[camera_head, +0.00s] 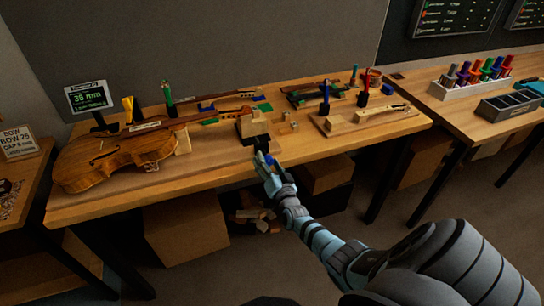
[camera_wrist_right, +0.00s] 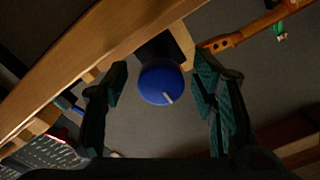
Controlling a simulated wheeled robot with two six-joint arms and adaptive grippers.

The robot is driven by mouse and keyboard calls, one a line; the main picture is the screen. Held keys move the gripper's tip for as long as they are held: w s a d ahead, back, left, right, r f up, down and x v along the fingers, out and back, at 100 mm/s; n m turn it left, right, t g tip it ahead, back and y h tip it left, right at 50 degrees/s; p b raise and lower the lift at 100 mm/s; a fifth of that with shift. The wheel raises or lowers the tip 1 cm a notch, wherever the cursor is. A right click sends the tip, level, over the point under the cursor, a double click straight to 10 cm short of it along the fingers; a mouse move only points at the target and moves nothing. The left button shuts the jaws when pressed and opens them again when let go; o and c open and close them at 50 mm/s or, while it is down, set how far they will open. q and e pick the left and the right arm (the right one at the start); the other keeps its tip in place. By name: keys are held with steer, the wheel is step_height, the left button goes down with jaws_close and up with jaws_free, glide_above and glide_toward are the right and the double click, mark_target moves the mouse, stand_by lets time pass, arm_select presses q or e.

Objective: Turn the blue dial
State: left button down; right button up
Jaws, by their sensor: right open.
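The blue dial (camera_wrist_right: 155,88) is a round knob with a short pale mark near its lower right edge, in the middle of the right wrist view. It sits in front of a dark block. My right gripper (camera_wrist_right: 163,76) is open, with one finger on each side of the dial and visible gaps to both. In the head view my right gripper (camera_head: 265,162) is at the front edge of the bench, just below a dark fixture with a wooden block (camera_head: 254,125). A bit of blue shows there between the fingers; most of the dial is hidden. My left gripper is out of view.
A violin (camera_head: 115,160) lies on the bench at left, its neck pointing toward the fixture. A small screen (camera_head: 89,97) stands behind it. A wooden board with parts (camera_head: 365,119) lies to the right of the fixture. A second bench with coloured tools stands farther right.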

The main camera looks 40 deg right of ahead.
steer(key=v, duration=1.1)
steer(key=shift+s, duration=0.2)
steer(key=shift+a, duration=0.15)
steer(key=s+a+f+n+g+y, duration=0.25)
steer(key=s+f, duration=0.25)
steer(key=f, duration=0.6)
steer(key=s+a+f+n+g+y, duration=0.2)
steer(key=s+f+n+g, duration=0.2)
steer(key=f, duration=0.6)
steer(key=s+a+f+n+g, duration=0.1)
steer(key=s+f, duration=0.4)
steer(key=s, duration=0.5)
steer(key=s+a+f+n+g, duration=0.2)
steer(key=s+a+f+g, duration=0.1)
steer(key=s, duration=0.7)
steer(key=s+a+f+n+g, duration=0.1)
steer(key=s+f+g, duration=0.4)
steer(key=s, duration=0.5)
steer(key=shift+a+f, duration=0.8)
steer(key=shift+f, duration=0.05)
